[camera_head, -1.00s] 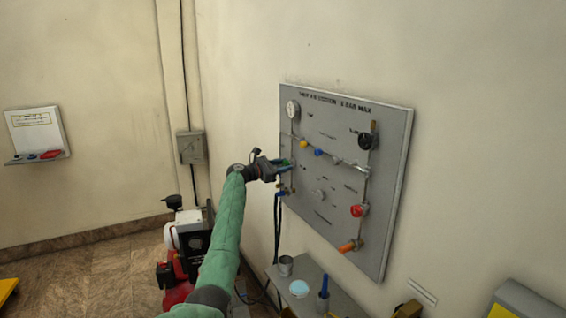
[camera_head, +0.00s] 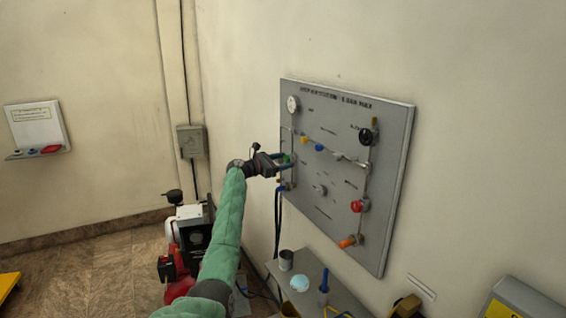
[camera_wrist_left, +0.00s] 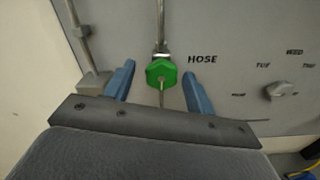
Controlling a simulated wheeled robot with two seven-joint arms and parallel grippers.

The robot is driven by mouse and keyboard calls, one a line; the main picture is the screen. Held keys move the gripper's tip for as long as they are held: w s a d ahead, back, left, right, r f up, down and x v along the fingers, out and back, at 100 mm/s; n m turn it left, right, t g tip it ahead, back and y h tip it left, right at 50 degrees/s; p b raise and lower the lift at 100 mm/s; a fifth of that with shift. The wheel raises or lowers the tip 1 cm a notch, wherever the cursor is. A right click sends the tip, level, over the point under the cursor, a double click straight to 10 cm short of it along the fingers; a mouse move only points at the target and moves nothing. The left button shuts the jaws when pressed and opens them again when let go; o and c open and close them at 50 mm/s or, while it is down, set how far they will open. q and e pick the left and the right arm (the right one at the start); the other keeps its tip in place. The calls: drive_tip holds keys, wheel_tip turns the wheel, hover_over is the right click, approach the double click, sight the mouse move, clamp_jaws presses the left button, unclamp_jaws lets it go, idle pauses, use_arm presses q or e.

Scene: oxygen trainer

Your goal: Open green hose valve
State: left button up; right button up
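The green hose valve (camera_wrist_left: 161,73) is a green knob on a vertical pipe, beside the word HOSE on the grey panel. In the head view the green knob (camera_head: 286,158) shows at the panel's left side, by my left fingertips. My left gripper (camera_wrist_left: 160,82) is open, with one blue finger on each side of the green knob. A gap shows between each finger and the knob, so I see no grip on it. My left gripper also shows in the head view (camera_head: 284,162), reaching the panel from the left. My right gripper is not in view.
The grey panel (camera_head: 340,225) on the wall also carries gauges, a red knob (camera_head: 360,205), an orange handle (camera_head: 350,241) and yellow and blue knobs. A red and white machine (camera_head: 183,240) stands left of my arm.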

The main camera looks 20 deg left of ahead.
use_arm(q)
drive_tip(key=shift+s, duration=0.1)
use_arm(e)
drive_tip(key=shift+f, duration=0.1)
use_arm(q)
drive_tip(key=shift+s+a+f+b, duration=0.1)
drive_tip(key=shift+s+a+b, duration=0.15)
drive_tip(key=shift+b, duration=0.1)
drive_tip(key=b+v, duration=0.2)
drive_tip(key=v, duration=0.5)
drive_tip(key=shift+b, duration=0.4)
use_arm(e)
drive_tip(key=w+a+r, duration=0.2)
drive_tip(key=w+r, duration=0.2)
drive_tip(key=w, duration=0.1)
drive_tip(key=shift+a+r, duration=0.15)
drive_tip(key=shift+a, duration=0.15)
